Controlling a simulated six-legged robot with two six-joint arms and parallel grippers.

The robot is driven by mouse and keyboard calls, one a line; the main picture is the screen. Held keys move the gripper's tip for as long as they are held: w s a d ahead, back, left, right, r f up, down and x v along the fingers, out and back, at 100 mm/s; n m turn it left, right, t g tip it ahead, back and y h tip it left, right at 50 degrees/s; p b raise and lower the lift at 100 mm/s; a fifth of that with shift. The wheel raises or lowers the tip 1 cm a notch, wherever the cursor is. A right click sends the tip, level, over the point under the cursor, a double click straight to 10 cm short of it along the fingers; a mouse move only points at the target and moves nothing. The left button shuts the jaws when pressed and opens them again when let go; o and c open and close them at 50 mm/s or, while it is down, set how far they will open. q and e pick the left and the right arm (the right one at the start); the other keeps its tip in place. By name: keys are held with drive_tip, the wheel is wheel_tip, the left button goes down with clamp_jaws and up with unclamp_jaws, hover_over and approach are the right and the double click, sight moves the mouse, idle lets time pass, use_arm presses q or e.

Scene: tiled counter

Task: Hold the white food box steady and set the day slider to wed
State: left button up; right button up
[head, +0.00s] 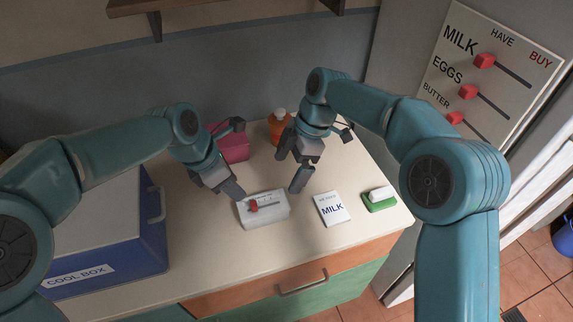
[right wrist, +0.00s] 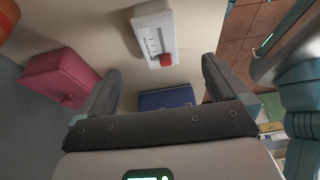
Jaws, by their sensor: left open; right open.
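The white food box (head: 272,221) lies on the counter in the middle of the head view. Its red slider knob (head: 253,206) is at the left end of the slot there; the day marks are too small to read. The box (right wrist: 152,26) and red knob (right wrist: 166,59) also show in the right wrist view, beyond the fingers. My left gripper (head: 228,188) is open at the box's back left corner, close to it; I cannot tell if it touches. My right gripper (head: 288,174) is open and empty, above and behind the box's right side.
A blue cool box (head: 150,232) stands at the left. A pink box (head: 234,149) and an orange bottle (head: 278,127) are at the back. A milk card (head: 332,209) and a green-and-white block (head: 380,200) lie right of the box. The counter front is clear.

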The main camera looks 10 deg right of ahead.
sight(268, 202)
drive_tip(key=x, duration=1.5)
drive_tip(key=shift+w+a, duration=0.25)
drive_tip(key=shift+a, duration=0.1)
drive_tip(key=shift+s+a+f, duration=0.1)
drive_tip(key=shift+a+f, duration=0.05)
drive_tip(key=shift+f, duration=0.15)
